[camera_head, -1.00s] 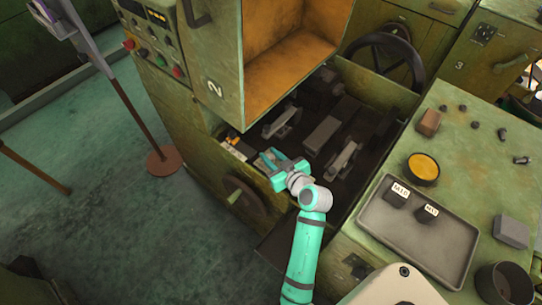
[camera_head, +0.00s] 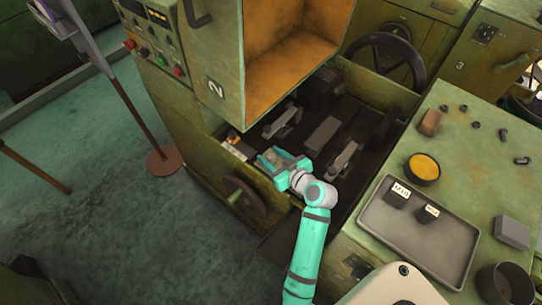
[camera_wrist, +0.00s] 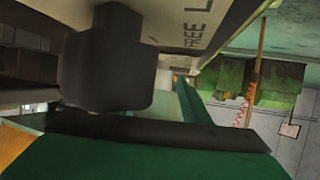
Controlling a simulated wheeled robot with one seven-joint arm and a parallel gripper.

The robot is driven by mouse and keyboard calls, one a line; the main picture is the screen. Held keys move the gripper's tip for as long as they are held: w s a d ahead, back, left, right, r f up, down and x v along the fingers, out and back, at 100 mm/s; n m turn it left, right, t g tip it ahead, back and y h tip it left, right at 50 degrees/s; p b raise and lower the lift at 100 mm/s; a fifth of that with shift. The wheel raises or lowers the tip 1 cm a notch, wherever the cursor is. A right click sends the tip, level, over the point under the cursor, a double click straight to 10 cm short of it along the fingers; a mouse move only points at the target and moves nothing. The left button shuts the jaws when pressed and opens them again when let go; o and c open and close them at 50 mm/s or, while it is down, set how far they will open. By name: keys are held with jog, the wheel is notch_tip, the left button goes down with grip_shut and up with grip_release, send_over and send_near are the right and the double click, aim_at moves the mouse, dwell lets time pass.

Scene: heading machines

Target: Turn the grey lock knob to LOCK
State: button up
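The lock knob shows in the wrist view as a dark blocky grip (camera_wrist: 105,60) on a pale label plate (camera_wrist: 190,28). The plate reads "FREE" and then a cut-off "L". A teal finger of my gripper with a dark pad lies across the bottom of the wrist view, close below the knob. I cannot tell whether it touches. In the head view my gripper (camera_head: 272,161) is low inside the machine's opening, near its front left edge. Its fingers look apart. The knob cannot be made out clearly in the head view.
Dark machine parts (camera_head: 320,135) fill the bay beyond my gripper. The raised green guard marked 2 (camera_head: 215,60) stands above it. A handwheel (camera_head: 244,197) is at the front. A grey tray (camera_head: 420,248) lies on the right bench. Floor at left is open.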

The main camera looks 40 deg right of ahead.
dwell(0.4)
jog(key=m+h, duration=0.2)
jog(key=h, duration=0.1)
jog(key=shift+s+m, duration=0.15)
jog(key=shift+m, duration=0.15)
jog(key=shift+m+g+h, duration=1)
jog(key=shift+m+h, duration=0.9)
jog(key=shift+h, duration=0.2)
jog(key=shift+w+m+g+h, duration=0.15)
jog(key=shift+m+g+h, duration=0.65)
jog(key=shift+m+h, duration=0.25)
jog(key=shift+w+m+g+h, duration=0.1)
jog(key=shift+m+g+h, duration=0.75)
jog(key=shift+m, duration=0.3)
jog(key=shift+d+r+m+g+h, duration=0.1)
jog(key=shift+m+g+h, duration=0.4)
jog(key=shift+m+g, duration=0.2)
jog(key=v, duration=1.1)
jog(key=s+a+f+n+t+y, duration=0.2)
jog(key=s+a+f+n+y, duration=0.1)
jog(key=a, duration=0.7)
jog(key=s+a+f+n+t+y, duration=0.3)
jog(key=s+a+f+y, duration=0.1)
jog(key=a, duration=0.6)
jog(key=shift+s+f+n, duration=0.15)
jog(key=shift+s+n, duration=0.25)
jog(key=shift+s, duration=0.4)
